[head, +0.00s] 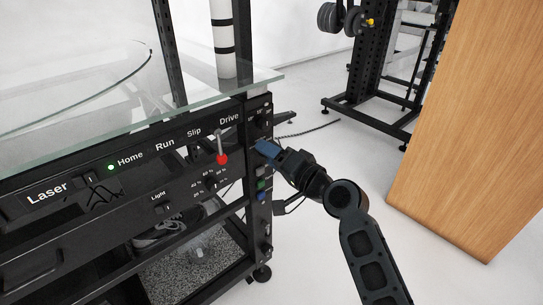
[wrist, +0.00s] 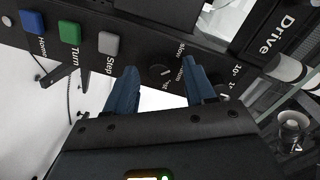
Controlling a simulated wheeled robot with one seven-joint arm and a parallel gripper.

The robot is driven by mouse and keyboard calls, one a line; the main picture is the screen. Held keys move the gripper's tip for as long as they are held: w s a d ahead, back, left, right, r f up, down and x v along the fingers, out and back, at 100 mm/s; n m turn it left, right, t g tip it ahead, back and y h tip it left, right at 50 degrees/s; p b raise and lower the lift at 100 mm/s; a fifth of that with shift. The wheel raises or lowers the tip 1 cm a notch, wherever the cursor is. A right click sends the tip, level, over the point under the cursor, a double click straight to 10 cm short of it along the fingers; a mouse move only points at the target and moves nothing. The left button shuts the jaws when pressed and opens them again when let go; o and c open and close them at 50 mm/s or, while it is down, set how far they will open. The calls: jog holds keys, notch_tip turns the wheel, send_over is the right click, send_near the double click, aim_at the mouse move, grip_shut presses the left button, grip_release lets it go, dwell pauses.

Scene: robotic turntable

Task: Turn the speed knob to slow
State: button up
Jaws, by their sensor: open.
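The speed knob (wrist: 162,74) is a small round black dial on the black side panel, with labels around it that seem to read slow, medium and fast. A pale mark shows on it, but I cannot tell surely which label it points to. My gripper (wrist: 159,67) is open and empty, its two blue fingers spread either side of the knob in the wrist view. I cannot tell if they touch it. In the head view my gripper (head: 262,148) is at the panel's right corner, and its fingers hide the knob.
Blue Home (wrist: 31,22), green Turn (wrist: 70,28) and grey Step (wrist: 109,44) buttons sit beside the knob. The front panel has a Drive lever with a red ball (head: 222,159). A glass top (head: 200,100) overhangs above. Open floor lies to the right, before a wooden panel (head: 475,130).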

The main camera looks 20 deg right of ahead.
jog(key=p+v, duration=0.1)
jog(key=v, duration=0.6)
jog(key=shift+s, duration=0.4)
jog(key=s+f+n+g+h, duration=0.1)
jog(key=s+f+h, duration=0.3)
jog(key=s, duration=0.8)
jog(key=s+f+n+g+h, duration=0.15)
jog(key=s+f, duration=0.35)
jog(key=s, duration=0.8)
jog(key=s+r+n, duration=0.2)
jog(key=s+n, duration=0.1)
jog(key=s, duration=0.6)
jog(key=s+a+r+n, duration=0.2)
jog(key=s+r+n, duration=0.1)
jog(key=s+r, duration=0.5)
notch_tip(320, 180, up, 21)
jog(key=p, duration=2.2)
jog(key=shift+s+t, duration=0.2)
jog(key=shift+t, duration=0.25)
